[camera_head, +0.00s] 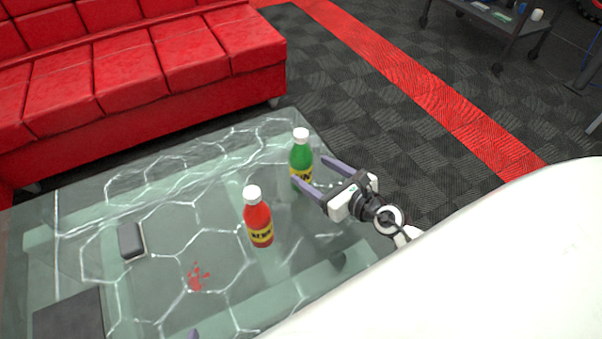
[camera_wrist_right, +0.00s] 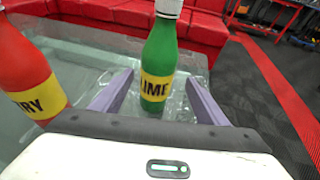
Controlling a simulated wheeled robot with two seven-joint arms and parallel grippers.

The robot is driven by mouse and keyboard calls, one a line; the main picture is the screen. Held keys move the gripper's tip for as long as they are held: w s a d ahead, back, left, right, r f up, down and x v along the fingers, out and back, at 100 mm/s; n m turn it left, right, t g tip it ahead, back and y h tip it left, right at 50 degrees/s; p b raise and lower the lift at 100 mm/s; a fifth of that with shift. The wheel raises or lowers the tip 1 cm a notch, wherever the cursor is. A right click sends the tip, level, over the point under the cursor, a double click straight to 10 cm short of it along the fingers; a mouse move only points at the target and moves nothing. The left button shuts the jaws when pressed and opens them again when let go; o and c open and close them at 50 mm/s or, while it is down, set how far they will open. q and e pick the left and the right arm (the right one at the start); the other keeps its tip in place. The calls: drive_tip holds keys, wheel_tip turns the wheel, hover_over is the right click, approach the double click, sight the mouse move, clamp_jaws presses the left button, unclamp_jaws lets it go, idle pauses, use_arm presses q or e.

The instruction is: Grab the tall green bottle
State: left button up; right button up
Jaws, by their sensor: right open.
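The tall green bottle (camera_head: 301,153) stands upright near the right corner of the glass table, with a white cap and a yellow label. My right gripper (camera_head: 309,171) is open, its two purple fingers pointing at the bottle. In the right wrist view the green bottle (camera_wrist_right: 162,52) shows between the open fingers (camera_wrist_right: 158,80), with a gap on each side at the label's height; whether it is fully between the tips I cannot tell. A small purple tip, seemingly of my left gripper (camera_head: 193,334), shows at the bottom edge; the rest is out of view.
A red bottle (camera_head: 257,221) with a white cap stands left of my right gripper; it also shows in the right wrist view (camera_wrist_right: 24,70). A dark small box (camera_head: 131,241) and a dark flat panel (camera_head: 68,315) are on the glass table (camera_head: 160,275). A red sofa (camera_head: 150,60) stands behind.

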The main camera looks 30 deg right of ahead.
sight(309, 170)
use_arm(q)
drive_tip(key=shift+w+d+f+b, duration=0.1)
drive_tip(key=shift+w+f+b, duration=0.1)
drive_tip(key=shift+b, duration=0.4)
use_arm(e)
drive_tip(key=x, duration=0.5)
use_arm(q)
drive_tip(key=shift+s+d+f+b, duration=0.2)
drive_tip(key=shift+s+f+b, duration=0.1)
drive_tip(key=shift+f+b, duration=0.5)
use_arm(e)
drive_tip(key=x, duration=0.4)
drive_tip(key=shift+a+f, duration=0.15)
drive_tip(key=shift+a, duration=0.1)
use_arm(q)
drive_tip(key=shift+w+r, duration=0.25)
drive_tip(key=shift+r, duration=0.2)
use_arm(e)
drive_tip(key=shift+w, duration=0.1)
use_arm(q)
drive_tip(key=shift+w+r, duration=0.1)
drive_tip(key=shift+w, duration=0.1)
use_arm(e)
drive_tip(key=c, duration=1.4)
use_arm(q)
drive_tip(key=shift+s, duration=0.1)
use_arm(e)
drive_tip(key=shift+c, duration=1.2)
